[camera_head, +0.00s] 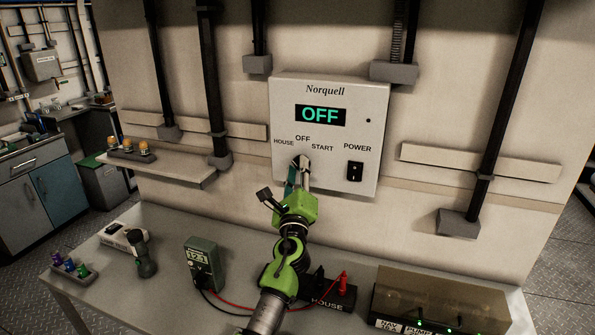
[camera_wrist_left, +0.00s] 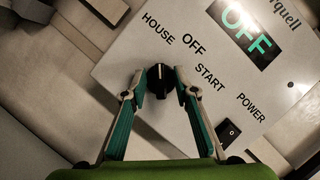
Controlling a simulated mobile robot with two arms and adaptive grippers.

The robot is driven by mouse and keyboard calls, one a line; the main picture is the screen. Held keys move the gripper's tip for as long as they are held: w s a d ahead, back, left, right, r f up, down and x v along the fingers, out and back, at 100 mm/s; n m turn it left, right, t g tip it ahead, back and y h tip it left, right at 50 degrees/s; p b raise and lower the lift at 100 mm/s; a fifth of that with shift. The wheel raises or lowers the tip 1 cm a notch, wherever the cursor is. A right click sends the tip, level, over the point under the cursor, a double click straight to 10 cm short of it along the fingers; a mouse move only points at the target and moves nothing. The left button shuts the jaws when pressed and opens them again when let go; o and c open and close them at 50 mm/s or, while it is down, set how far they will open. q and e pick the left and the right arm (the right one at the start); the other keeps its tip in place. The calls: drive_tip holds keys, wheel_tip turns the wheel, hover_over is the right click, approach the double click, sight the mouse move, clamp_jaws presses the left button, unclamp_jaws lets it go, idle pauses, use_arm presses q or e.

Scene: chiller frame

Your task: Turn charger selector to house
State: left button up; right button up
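The charger selector is a small black knob (camera_wrist_left: 160,82) on the Norquell panel (camera_head: 284,105), below the labels HOUSE, OFF and START. My left gripper (camera_head: 299,163) is at the knob. In the left wrist view, its two fingertips (camera_wrist_left: 160,78) lie on either side of the knob and appear to touch it. There, a small pale mark at the knob's top points up the picture, roughly toward the HOUSE label (camera_wrist_left: 157,30). The panel's display (camera_head: 320,115) reads OFF in green. The fingers mostly hide the knob in the head view. My right gripper is not in view.
A black POWER switch (camera_head: 355,171) is right of the selector. Below, the bench (camera_head: 150,215) holds a green meter (camera_head: 205,264) with red and black leads, a HOUSE terminal block (camera_head: 327,296) and a box (camera_head: 440,297). A shelf (camera_head: 180,172) is at left.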

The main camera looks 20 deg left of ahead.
use_arm(q)
drive_tip(key=v, duration=1.2)
drive_tip(key=shift+f, duration=0.1)
